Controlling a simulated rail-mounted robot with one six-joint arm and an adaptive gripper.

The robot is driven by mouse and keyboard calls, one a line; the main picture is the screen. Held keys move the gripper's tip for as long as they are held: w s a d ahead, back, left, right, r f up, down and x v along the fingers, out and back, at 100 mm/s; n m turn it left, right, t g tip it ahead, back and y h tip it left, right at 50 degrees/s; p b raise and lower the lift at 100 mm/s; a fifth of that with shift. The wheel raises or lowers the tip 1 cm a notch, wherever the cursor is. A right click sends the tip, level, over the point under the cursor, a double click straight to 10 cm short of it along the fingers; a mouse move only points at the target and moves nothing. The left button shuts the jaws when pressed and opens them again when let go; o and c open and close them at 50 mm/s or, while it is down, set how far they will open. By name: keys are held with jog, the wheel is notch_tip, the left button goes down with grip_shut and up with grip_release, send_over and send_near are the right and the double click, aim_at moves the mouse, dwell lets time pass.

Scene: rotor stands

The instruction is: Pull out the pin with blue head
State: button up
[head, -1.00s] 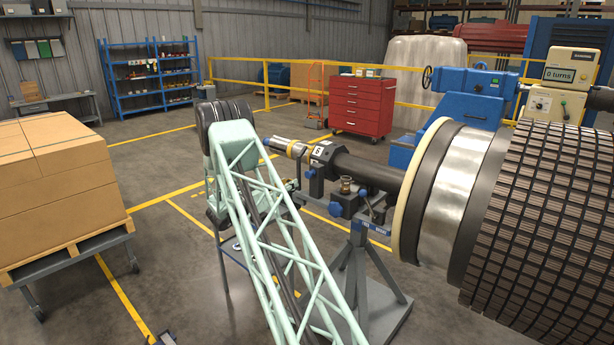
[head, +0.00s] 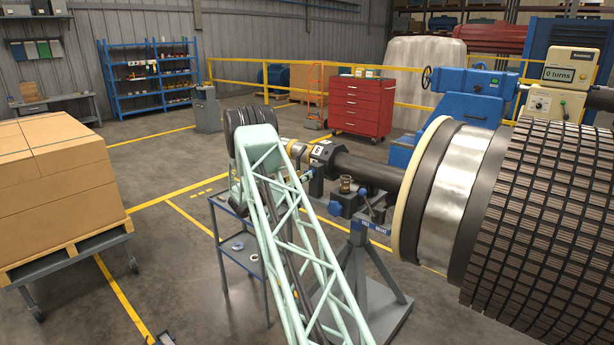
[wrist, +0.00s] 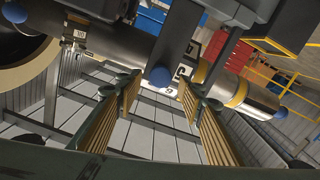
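In the wrist view a round blue head (wrist: 160,76) shows between the fingers of my gripper (wrist: 158,92), near the labelled dark collar. The gripper is open, with a ridged tan pad on each side and nothing held. I cannot tell whether the fingers reach as far as the blue head. In the head view a blue knob (head: 335,208) sits low on the shaft support; I cannot tell whether it is the same one. My green lattice arm hides part of the support and most of the gripper there. The dark shaft (head: 365,170) runs left from the rotor.
The large rotor (head: 545,220) fills the right, on a grey stand (head: 365,285). A small blue-grey table (head: 235,255) stands left of the arm. Boxes on a cart (head: 55,185) are at far left. A blue end piece (wrist: 283,110) tips the shaft in the wrist view.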

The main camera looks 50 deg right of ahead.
jog(key=shift+s+d, duration=0.15)
jog(key=shift+d, duration=1.8)
jog(key=shift+c, duration=0.7)
